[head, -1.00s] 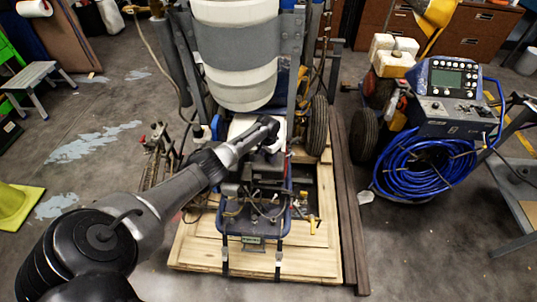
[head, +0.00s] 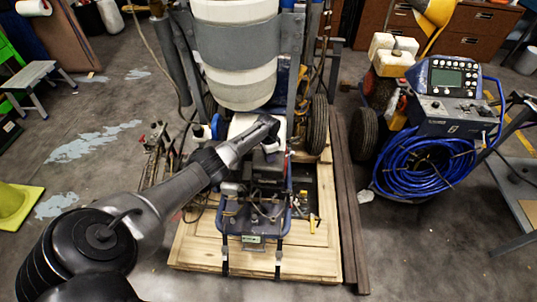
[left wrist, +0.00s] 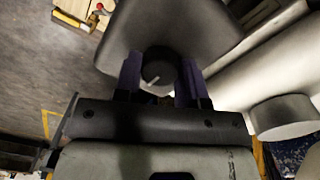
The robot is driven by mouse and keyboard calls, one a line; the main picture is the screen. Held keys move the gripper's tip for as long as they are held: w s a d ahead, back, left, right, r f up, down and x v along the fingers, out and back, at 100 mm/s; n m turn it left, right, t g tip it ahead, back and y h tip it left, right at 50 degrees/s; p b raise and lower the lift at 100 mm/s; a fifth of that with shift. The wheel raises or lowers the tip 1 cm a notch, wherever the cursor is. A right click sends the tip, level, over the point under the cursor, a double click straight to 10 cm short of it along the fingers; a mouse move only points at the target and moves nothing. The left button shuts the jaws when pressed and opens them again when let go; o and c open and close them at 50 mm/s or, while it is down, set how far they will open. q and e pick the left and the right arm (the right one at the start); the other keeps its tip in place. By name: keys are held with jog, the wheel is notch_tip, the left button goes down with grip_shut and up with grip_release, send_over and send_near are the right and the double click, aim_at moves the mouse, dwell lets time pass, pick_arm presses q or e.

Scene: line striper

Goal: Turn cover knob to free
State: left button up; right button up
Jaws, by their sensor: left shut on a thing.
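The cover knob (left wrist: 158,70) is a dark round knob with a pale pointer line, seen in the left wrist view. It sits on a smooth grey cover (left wrist: 172,28). My left gripper (left wrist: 160,76) has one finger on each side of the knob and is shut on it. The pointer line slants in that view. In the head view my left gripper (head: 272,130) reaches the white cover (head: 243,124) of the line striper (head: 255,190), below the big white tank. The knob is hidden there behind my wrist. My right gripper is not in view.
The striper stands on a wooden pallet (head: 198,250). Its white tank (head: 238,50) rises close behind my left wrist. A machine with a coiled blue hose (head: 425,165) stands at the right. A yellow cone (head: 12,205) and a step stool (head: 38,85) are at the left.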

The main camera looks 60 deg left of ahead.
pick_arm(q)
jog(key=o, duration=0.9)
jog(key=shift+r, duration=0.1)
jog(key=shift+a+r+p, duration=0.2)
jog(key=shift+r+p, duration=2.4)
jog(key=shift+r, duration=4.2)
